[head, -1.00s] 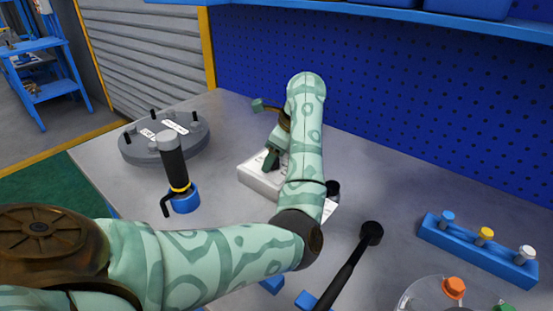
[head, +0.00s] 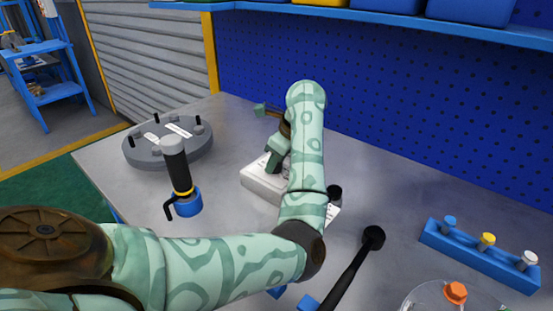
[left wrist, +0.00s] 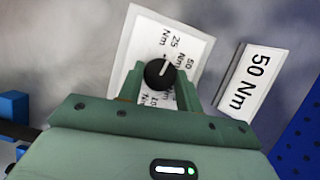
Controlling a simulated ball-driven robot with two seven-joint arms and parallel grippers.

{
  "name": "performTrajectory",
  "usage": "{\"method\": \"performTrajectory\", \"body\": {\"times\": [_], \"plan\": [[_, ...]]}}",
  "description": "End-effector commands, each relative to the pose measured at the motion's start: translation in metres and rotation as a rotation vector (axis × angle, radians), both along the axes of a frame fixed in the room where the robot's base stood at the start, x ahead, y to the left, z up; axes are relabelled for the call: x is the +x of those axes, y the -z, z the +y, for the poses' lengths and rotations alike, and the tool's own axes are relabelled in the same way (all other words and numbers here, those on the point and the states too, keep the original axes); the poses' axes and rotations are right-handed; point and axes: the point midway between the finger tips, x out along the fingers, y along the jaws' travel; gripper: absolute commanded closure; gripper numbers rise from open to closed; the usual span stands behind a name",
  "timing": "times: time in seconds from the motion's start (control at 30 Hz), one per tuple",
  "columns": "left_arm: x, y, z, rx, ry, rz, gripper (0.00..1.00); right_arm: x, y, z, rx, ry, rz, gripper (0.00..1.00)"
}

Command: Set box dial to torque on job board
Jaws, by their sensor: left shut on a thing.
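The white box (head: 262,184) stands on the bench, partly hidden by my left arm. In the left wrist view its pale face (left wrist: 140,40) carries printed marks, of which 25 Nm and 50 Nm read and another is partly covered. The black dial (left wrist: 160,72) sits between the green fingers of my left gripper (left wrist: 158,82), which are shut on it. A light line on the dial points up and right in that view; I cannot tell its exact mark. A tilted white sign (left wrist: 250,82) reads 50 Nm. In the head view my left gripper (head: 277,158) is over the box.
A grey studded flange (head: 168,152) and a black-handled tool in a blue holder (head: 187,203) stand to the left. A black long-handled tool (head: 350,272) lies at front. A blue rack (head: 470,259) with coloured caps and a clear dish (head: 415,295) are at right. A blue pegboard (head: 400,120) stands behind.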

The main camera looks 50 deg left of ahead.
Motion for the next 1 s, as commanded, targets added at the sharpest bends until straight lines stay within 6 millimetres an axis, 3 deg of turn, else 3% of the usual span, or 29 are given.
{"method": "performTrajectory", "body": {"times": [0.6, 1.0], "plan": [[-0.005, -0.005, 0.0, 0.0, 0.557, -0.003, 0.88, 0.016, -0.032, -0.002, -0.002, 0.0, -0.037, 0.64], [-0.006, -0.003, 0.001, 0.001, 0.821, -0.002, 0.88, 0.024, -0.052, -0.003, -0.004, 0.0, -0.057, 0.64]]}}
